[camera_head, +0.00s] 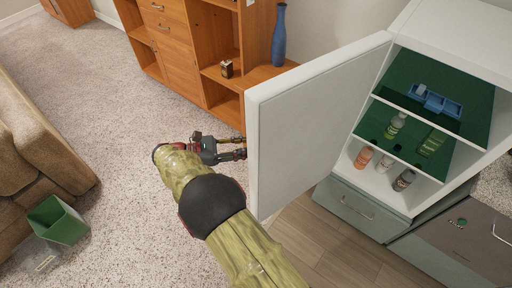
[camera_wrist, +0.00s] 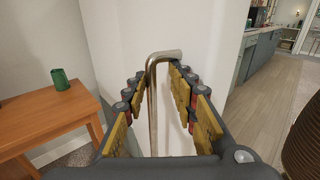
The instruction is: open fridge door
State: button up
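The white fridge door (camera_head: 310,125) stands swung wide open to the left of the fridge body (camera_head: 440,50) in the head view. Its outer face fills the middle of the wrist view (camera_wrist: 205,30). My gripper (camera_head: 243,147) is at the outer side of the door, near its free edge. In the wrist view my gripper (camera_wrist: 160,85) has its fingers apart, with the metal door handle (camera_wrist: 153,115) between them. The handle bar is near the left finger, and a gap shows on the right; contact is unclear. In the head view the door hides the handle.
The fridge shelves (camera_head: 392,143) hold several bottles and a blue tray (camera_head: 435,102). A wooden cabinet (camera_head: 180,50) with a blue vase (camera_head: 279,38) stands behind the door. A sofa (camera_head: 35,150) and green bin (camera_head: 58,220) are at left. Carpet between is clear.

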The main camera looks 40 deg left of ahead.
jog(key=a, duration=0.1)
jog(key=s+a, duration=0.1)
jog(key=a, duration=0.1)
jog(key=shift+s+a+r, duration=0.15)
jog(key=shift+a+r, duration=0.05)
jog(key=shift+r, duration=0.2)
jog(key=shift+f, duration=0.15)
dwell(0.6)
